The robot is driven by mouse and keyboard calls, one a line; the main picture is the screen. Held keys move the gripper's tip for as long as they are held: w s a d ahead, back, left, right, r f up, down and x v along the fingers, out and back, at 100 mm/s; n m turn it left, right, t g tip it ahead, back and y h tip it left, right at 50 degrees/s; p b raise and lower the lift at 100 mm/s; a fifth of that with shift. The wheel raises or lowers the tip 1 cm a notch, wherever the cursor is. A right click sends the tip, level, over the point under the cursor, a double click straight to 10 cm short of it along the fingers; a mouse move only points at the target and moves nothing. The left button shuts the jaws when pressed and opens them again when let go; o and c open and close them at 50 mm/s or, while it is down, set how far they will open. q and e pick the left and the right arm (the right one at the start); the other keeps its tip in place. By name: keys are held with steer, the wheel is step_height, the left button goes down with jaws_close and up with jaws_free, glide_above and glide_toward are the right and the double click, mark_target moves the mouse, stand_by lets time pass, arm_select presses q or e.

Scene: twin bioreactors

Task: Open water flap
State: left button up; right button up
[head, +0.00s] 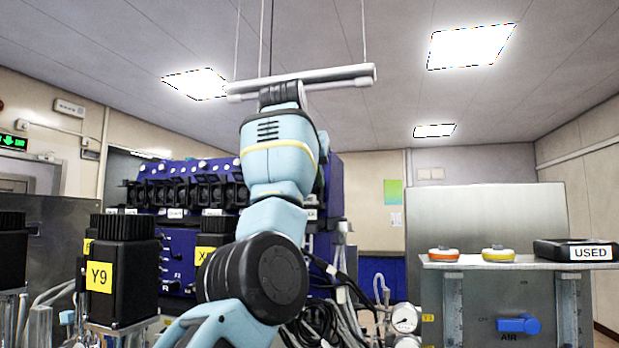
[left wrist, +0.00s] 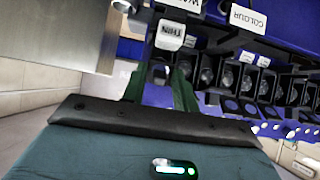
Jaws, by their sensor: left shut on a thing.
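In the left wrist view my left gripper (left wrist: 160,72) has its dark green fingers close together at the dark front edge of the blue rig. It is shut on a small part between the fingertips. This part lies below a white label starting "WA", only partly in view, so I take it as the water flap; its shape and how far it stands open I cannot tell. In the head view my left arm stands in front of the blue rig (head: 330,190) and hides the gripper. My right gripper is in neither view.
A row of black fittings (left wrist: 240,78) and a "COLOUR" label (left wrist: 246,18) lie right of my gripper. A black Y9 unit (head: 124,262) stands left of my arm. At right a shelf (head: 470,263) holds a "USED" box (head: 575,250). Cables (head: 335,325) hang beside my elbow.

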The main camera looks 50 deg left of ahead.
arm_select(q)
steer(key=o, duration=0.7)
steer(key=shift+c, duration=0.2)
steer(key=shift+r, duration=0.1)
steer(key=v, duration=0.7)
steer(key=shift+s+d, duration=0.2)
steer(key=shift+s, duration=0.15)
steer(key=shift+r, duration=0.1)
